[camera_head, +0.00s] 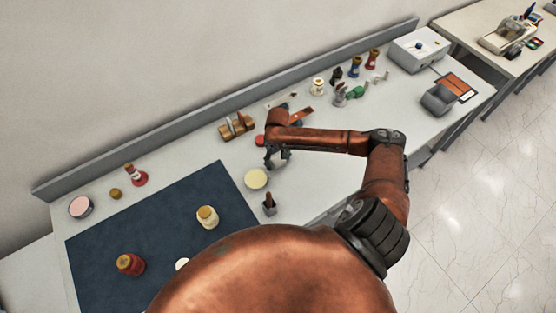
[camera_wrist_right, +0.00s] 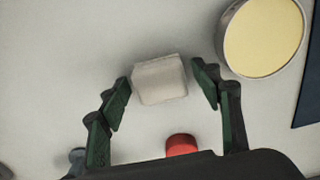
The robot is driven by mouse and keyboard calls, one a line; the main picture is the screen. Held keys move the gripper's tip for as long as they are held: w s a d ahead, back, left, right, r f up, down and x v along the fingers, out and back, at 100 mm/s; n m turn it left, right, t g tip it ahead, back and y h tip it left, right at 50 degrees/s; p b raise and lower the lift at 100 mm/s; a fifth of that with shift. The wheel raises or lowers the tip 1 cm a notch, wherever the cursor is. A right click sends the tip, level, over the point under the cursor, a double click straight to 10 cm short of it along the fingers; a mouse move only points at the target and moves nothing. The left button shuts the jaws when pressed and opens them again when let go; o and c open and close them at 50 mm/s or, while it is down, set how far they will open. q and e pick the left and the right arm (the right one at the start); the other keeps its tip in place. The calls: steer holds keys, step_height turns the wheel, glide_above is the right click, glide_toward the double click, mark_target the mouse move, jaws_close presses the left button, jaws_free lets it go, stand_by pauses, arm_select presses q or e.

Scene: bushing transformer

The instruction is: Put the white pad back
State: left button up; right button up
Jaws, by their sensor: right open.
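The white pad (camera_wrist_right: 160,82) is a small pale block with a slightly wrinkled top. In the right wrist view it lies on the white tabletop between the two fingers of my right gripper (camera_wrist_right: 165,77). The fingers stand open on either side of it, with a visible gap at each side. In the head view my right gripper (camera_head: 277,158) hangs low over the table, and I cannot make out the pad under it. My left gripper is not in view.
A round cream-topped dish (camera_head: 256,179) stands close to the gripper, also in the wrist view (camera_wrist_right: 262,38). A red object (camera_wrist_right: 181,145) is near the palm. A dark blue mat (camera_head: 160,225) carries jars. Bottles and a wooden rack (camera_head: 236,127) stand farther back.

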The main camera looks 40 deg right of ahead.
mark_target(278, 160)
steer(key=shift+r, duration=0.1)
step_height(278, 160, up, 12)
steer(key=shift+b, duration=0.4)
